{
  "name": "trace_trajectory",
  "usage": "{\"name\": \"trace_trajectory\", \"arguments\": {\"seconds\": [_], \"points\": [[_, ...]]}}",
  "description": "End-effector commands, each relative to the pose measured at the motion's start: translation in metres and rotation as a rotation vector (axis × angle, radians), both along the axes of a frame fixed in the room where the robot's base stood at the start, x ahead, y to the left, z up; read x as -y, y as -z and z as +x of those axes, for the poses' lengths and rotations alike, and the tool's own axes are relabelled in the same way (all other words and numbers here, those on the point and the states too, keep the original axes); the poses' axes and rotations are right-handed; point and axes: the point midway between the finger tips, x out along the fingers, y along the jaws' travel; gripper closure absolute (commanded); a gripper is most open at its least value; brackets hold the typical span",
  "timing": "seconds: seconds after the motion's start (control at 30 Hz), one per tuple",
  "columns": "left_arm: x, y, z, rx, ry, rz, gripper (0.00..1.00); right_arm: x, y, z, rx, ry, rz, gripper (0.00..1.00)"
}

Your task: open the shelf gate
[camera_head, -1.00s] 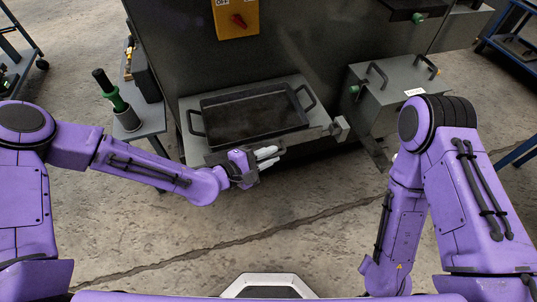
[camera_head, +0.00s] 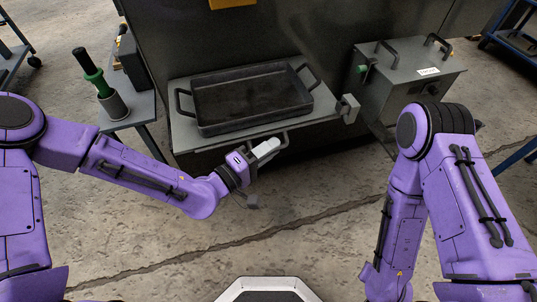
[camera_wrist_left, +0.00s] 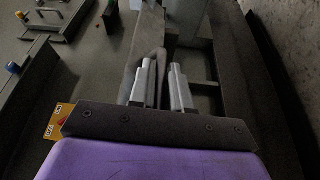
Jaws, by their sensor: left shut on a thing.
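The shelf (camera_head: 182,128) juts from the dark cabinet and carries a black tray with handles. The grey shelf gate (camera_head: 312,121) runs along its front edge, with a handle (camera_head: 285,138) on its front side. My left gripper (camera_head: 265,149) is at this handle, in front of the shelf. In the left wrist view, the pale fingers (camera_wrist_left: 160,88) are closed around a grey bar of the handle. How far the gate has swung is hard to tell. My right arm shows at the right, but its gripper is out of view.
The black tray (camera_head: 250,98) sits on the shelf. A grey block (camera_head: 348,108) stands at the shelf's right end. A grey box with handles (camera_head: 405,75) is to the right. A side stand (camera_head: 140,108) with a green-and-black tool (camera_head: 92,72) is at the left. The floor in front is clear.

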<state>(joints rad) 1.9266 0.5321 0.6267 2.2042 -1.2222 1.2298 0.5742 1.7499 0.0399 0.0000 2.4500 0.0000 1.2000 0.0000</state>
Motion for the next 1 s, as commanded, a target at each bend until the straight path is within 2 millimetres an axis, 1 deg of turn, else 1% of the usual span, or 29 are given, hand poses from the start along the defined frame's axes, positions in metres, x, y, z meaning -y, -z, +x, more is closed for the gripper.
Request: {"name": "trace_trajectory", "arguments": {"seconds": [0.03,0.5,0.7,0.8,1.0], "points": [[0.0,0.012,0.0,0.041,0.0,0.012,1.0,0.0,0.018,0.0,0.0,0.0,0.0,0.57],[-0.002,0.033,0.007,0.464,0.0,0.15,1.0,0.0,0.094,0.0,0.0,0.0,0.0,0.57],[-0.004,0.039,0.011,0.615,-0.001,0.199,1.0,0.0,0.119,0.0,0.0,0.0,0.0,0.57],[-0.004,0.04,0.013,0.678,-0.001,0.22,1.0,0.0,0.129,0.0,0.0,0.0,0.0,0.57],[-0.005,0.041,0.017,0.77,-0.001,0.25,1.0,-0.001,0.142,-0.001,-0.001,0.001,0.001,0.57]]}}
